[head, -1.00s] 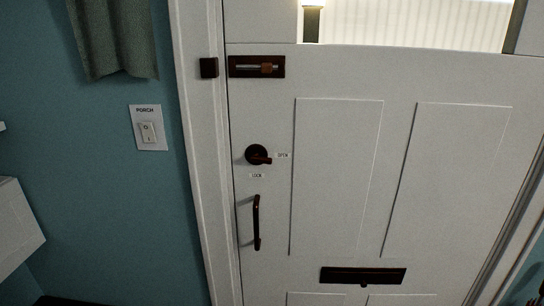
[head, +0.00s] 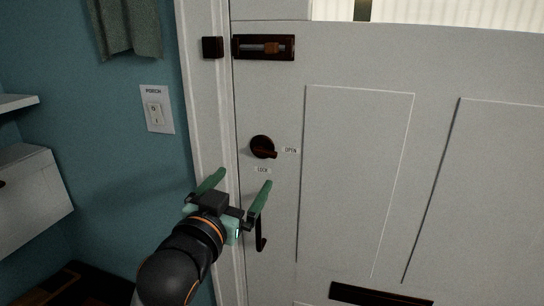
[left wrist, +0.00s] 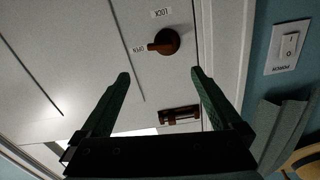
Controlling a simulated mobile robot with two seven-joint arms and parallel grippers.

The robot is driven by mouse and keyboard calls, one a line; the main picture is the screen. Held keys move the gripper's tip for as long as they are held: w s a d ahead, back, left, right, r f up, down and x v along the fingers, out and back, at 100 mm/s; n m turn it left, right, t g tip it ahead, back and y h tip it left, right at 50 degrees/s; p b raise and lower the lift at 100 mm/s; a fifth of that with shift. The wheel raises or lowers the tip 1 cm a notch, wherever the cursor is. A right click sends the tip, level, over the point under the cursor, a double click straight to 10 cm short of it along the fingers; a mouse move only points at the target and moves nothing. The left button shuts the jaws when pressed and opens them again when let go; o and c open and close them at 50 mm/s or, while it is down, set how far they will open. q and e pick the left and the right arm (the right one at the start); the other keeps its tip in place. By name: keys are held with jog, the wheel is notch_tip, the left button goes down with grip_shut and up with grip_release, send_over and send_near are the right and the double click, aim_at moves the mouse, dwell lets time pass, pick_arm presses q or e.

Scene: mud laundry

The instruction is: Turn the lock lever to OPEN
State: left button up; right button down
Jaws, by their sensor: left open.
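The lock lever (head: 263,147) is a dark round knob with a short reddish-brown arm on the white door (head: 355,60). Its arm points right, slightly downward, close to the OPEN label (head: 290,150). The LOCK label (head: 262,169) is below the knob. The lever also shows in the upside-down left wrist view (left wrist: 168,41), its arm toward the OPEN label. My left gripper (head: 245,178) has green fingers, spread and empty. It is below and slightly left of the lever in the head view, not touching it. My right gripper is not in view.
A slide bolt (head: 263,47) is above the lever, its keeper (head: 212,47) on the frame. The door handle (head: 261,234) below is partly hidden by my gripper. A mail slot (head: 380,294) is lower right. A PORCH switch (head: 156,112) and white cabinet (head: 30,198) are left.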

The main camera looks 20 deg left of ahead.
aim_at(265, 152)
pick_arm(q)
jog(key=w, duration=1.2)
jog(key=shift+w+d+p, duration=0.1)
jog(key=shift+d+p, duration=0.05)
jog(key=shift+p, duration=0.25)
